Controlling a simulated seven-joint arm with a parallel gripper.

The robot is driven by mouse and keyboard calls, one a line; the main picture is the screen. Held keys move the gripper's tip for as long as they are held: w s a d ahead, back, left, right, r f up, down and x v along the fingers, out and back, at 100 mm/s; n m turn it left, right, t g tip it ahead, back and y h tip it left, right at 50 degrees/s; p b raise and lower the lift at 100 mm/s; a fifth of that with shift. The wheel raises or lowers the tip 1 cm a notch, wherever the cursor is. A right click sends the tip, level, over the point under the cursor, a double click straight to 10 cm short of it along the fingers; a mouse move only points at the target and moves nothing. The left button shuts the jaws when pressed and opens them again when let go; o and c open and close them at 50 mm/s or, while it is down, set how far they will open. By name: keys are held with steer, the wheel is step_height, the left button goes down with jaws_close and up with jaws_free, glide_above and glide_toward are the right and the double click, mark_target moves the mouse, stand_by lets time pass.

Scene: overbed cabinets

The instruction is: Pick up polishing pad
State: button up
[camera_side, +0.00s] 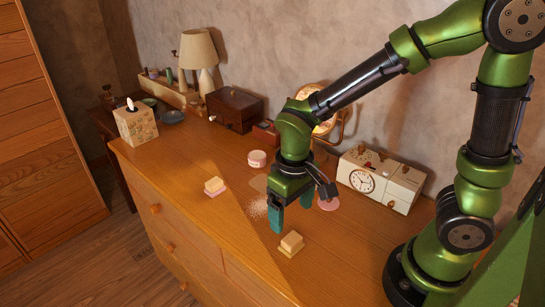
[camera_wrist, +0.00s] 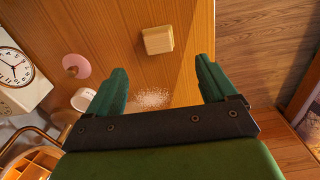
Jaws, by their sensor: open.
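My gripper (camera_side: 291,210) is open and empty above the wooden dresser top; its two teal fingers also show in the wrist view (camera_wrist: 160,68). A pale yellow block on a tan base (camera_side: 291,243) lies on the dresser, nearer the side camera than my gripper. In the wrist view this block (camera_wrist: 157,40) lies beyond the fingertips, roughly midway between them. A similar yellow block on a pink base (camera_side: 214,186) lies farther left. A flat pink disc (camera_side: 328,204) lies right of my gripper, and shows at left in the wrist view (camera_wrist: 76,65). I cannot tell which is the polishing pad.
White powder (camera_side: 257,207) is scattered beside my gripper, on the dresser top (camera_side: 235,225). A small round pink-and-white container (camera_side: 257,160) stands behind it. A cream clock box (camera_side: 378,182), a wooden box (camera_side: 234,108), a lamp and a tissue box (camera_side: 136,124) stand toward the back.

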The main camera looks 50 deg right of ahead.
mark_target(292, 238)
step_height(292, 238, down, 10)
steer(key=shift+s+d+r, duration=0.1)
steer(key=shift+s+d, duration=0.05)
steer(key=c, duration=1.1)
